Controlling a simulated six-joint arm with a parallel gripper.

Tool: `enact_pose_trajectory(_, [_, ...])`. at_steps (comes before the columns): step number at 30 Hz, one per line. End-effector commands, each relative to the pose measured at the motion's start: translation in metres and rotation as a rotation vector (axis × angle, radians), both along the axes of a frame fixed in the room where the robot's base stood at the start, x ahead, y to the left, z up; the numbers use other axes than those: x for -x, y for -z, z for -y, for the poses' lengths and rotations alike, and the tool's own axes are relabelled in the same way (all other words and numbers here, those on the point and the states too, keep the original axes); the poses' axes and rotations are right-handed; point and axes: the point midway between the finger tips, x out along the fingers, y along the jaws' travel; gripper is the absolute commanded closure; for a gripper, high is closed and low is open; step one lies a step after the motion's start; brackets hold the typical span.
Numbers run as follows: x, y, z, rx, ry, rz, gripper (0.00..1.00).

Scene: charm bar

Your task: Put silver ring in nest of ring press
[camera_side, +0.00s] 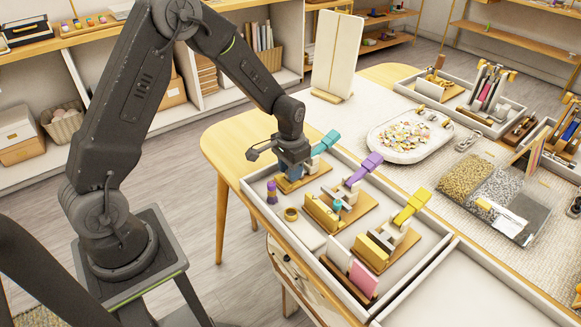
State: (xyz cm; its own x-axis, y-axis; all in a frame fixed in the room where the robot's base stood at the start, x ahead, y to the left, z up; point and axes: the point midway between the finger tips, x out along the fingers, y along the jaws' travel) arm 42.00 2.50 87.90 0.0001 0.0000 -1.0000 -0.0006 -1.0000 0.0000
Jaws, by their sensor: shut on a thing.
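My gripper (291,171) points down at the back left of the grey sorting tray (263,201), low over a press with a teal handle (326,142). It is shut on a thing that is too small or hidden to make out. I cannot pick out the silver ring. A press with a purple handle (364,169) and one with a yellow handle (413,205) stand to the right in the same tray. I cannot tell which one is the ring press, and no nest shows clearly. My gripper covers part of the teal-handled press.
A small purple tool (272,192) stands left of my gripper, with a round gold-coloured piece (291,214) nearby. Pink and white upright plates (362,279) are at the front. A white tray of charms (410,137) lies behind. The tray at bottom right (470,293) looks empty.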

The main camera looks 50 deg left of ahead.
Motion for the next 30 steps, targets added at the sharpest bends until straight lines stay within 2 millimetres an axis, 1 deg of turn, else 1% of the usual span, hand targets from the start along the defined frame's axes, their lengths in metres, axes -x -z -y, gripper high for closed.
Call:
enact_pose_trajectory(10, [0.0001,0.0005,0.0,0.0,0.0,0.0,0.86])
enact_pose_trajectory(20, [0.0003,0.0051,0.0001,0.0,0.0,-0.001,0.86])
enact_pose_trajectory(21, [0.0002,0.0049,0.0,0.0,0.0,-0.001,0.66])
enact_pose_trajectory(27, [0.0002,0.0048,0.0,0.0,0.0,-0.001,0.47])
enact_pose_trajectory(30, [0.0002,0.0048,0.0,0.0,0.0,-0.001,0.39])
